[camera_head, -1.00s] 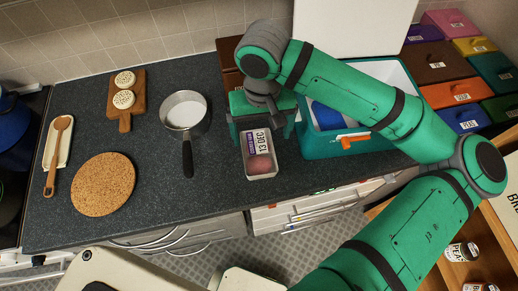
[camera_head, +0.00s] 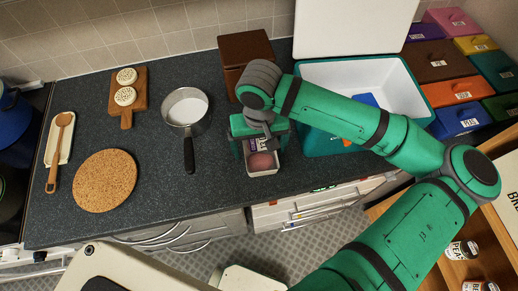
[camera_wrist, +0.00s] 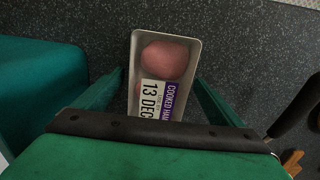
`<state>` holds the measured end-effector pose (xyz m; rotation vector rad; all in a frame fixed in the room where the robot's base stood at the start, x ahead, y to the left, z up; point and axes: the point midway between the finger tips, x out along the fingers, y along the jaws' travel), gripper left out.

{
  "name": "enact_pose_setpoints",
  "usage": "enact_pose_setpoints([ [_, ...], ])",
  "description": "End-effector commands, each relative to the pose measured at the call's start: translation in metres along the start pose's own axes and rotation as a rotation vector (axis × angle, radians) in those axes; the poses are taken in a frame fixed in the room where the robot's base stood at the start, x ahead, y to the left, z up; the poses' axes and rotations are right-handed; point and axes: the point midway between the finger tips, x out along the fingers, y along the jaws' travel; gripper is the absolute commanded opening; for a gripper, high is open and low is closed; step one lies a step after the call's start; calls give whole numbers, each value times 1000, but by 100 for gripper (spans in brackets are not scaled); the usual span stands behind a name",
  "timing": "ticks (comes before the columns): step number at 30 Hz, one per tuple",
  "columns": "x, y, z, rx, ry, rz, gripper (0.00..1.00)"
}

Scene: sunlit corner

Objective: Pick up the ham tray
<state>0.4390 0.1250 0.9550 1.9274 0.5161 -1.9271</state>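The ham tray (camera_head: 263,171) is a small pale tray with pink ham and a purple and white label. It lies on the dark counter near the front edge. In the wrist view the tray (camera_wrist: 134,48) reads "COOKED HAM" and "13 DEC". My gripper (camera_head: 261,152) is directly over it and hides its back part in the head view. In the wrist view my gripper's green fingers (camera_wrist: 159,76) are apart, one on each side of the tray. Narrow gaps seem to show beside the tray; contact cannot be made out.
A teal cooler (camera_head: 322,142) with its white lid raised stands to the right, close to my arm. A brown box (camera_head: 246,52) is behind the gripper. A saucepan (camera_head: 185,107) is to the left, its handle toward the front. A cork mat (camera_head: 104,181) lies farther left.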

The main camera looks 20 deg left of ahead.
Motion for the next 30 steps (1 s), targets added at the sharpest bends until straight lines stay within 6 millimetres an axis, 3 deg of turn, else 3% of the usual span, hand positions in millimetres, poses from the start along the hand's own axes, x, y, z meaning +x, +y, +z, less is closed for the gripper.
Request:
enact_pose_setpoints([
  [1, 0, 0, 0, 1, 0, 0, 81],
  [7, 0, 1, 0, 2, 0, 0, 34],
  [20, -9, 1, 0, 2, 1, 0, 34],
  [25, -31, 2, 0, 5, 3, 2, 34],
  [30, -62, 4, 13, -6, 5, 0, 34],
])
